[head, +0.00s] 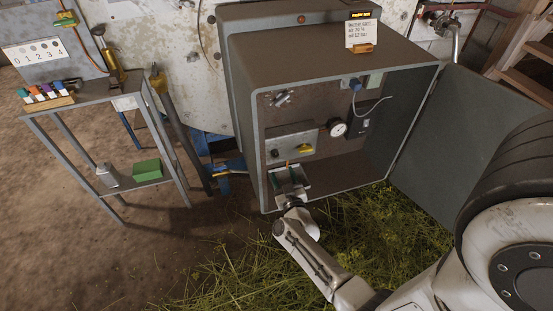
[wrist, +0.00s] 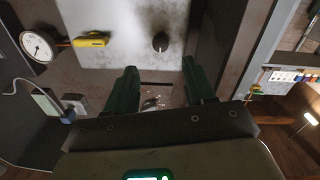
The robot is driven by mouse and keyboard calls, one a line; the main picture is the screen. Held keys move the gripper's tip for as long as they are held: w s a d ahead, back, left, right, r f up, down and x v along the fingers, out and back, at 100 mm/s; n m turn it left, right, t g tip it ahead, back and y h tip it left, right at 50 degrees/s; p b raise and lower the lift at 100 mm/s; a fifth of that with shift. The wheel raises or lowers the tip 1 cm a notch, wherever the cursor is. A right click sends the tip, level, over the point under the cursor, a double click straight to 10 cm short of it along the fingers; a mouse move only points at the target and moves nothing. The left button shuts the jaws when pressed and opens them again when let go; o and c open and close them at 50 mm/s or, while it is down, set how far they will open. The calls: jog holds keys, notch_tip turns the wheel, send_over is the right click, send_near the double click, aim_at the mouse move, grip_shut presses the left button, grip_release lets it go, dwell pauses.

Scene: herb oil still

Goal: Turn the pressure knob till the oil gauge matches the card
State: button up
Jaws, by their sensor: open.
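The small dark knob (head: 275,153) sits on a pale panel inside the open cabinet, with a yellow lever (head: 304,149) to its right. No label on the knob can be read. The white round gauge (head: 338,128) is on the back wall, its needle too small to read. The card (head: 362,33) on top mentions air 70 and oil 12 bar. My gripper (head: 288,171) is open and empty, low at the cabinet's front. In the wrist view the knob (wrist: 160,42) lies ahead of the green fingers (wrist: 159,68), roughly between them, apart. The gauge (wrist: 38,46) and yellow lever (wrist: 91,40) also show.
The cabinet door (head: 480,125) stands open to the right. A metal table (head: 90,105) with coloured items stands left. Cut herbs (head: 390,225) cover the floor in front.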

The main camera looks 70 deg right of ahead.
aim_at(276, 156)
jog(key=b+x, duration=0.2)
jog(key=x, duration=0.5)
jog(key=shift+w+f+b, duration=0.1)
jog(key=shift+b, duration=0.25)
jog(key=shift+w+d, duration=0.35)
jog(key=shift+d, duration=0.2)
jog(key=shift+c, duration=0.3)
grip_shut()
